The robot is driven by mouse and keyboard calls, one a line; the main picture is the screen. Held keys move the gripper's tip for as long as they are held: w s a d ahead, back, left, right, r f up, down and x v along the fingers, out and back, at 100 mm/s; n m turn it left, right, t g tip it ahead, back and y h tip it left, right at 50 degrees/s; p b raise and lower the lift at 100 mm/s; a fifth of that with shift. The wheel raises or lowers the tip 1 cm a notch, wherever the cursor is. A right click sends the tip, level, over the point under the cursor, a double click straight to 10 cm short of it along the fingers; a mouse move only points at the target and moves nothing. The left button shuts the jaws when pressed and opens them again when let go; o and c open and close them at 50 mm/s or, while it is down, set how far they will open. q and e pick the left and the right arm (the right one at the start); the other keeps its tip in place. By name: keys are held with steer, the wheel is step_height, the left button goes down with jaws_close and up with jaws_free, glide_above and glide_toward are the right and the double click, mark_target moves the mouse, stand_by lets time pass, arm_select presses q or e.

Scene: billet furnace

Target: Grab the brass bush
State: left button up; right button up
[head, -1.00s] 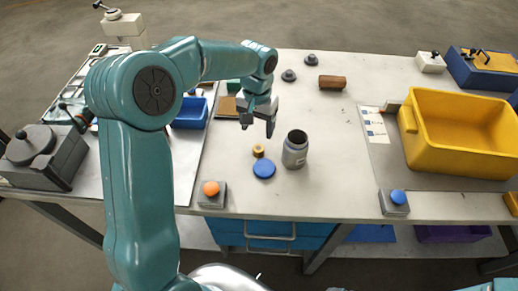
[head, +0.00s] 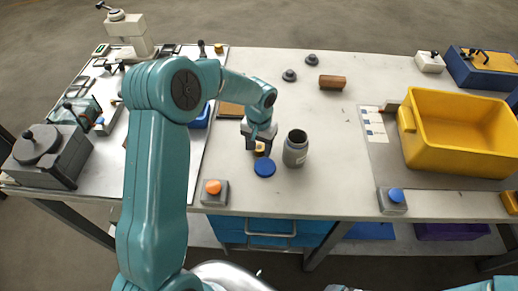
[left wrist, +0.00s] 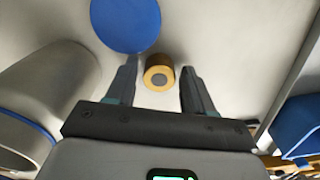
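The brass bush (head: 260,148) is a small gold ring standing on the table beside the blue disc (head: 265,167). In the left wrist view the bush (left wrist: 159,76) lies between and slightly beyond the open fingers, with a grey centre. My left gripper (head: 259,144) points down over the bush, its fingers apart on either side; in the left wrist view the gripper (left wrist: 158,85) holds nothing. I cannot tell whether a finger touches the bush. My right gripper is not in view.
A grey open jar (head: 295,148) stands close on the right of the gripper. A block with an orange button (head: 214,192) is in front, and one with a blue button (head: 393,200) is to the right. A yellow bin (head: 460,135) stands at the right.

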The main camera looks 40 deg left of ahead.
arm_select(q)
steer(key=shift+w, duration=0.1)
jaws_close()
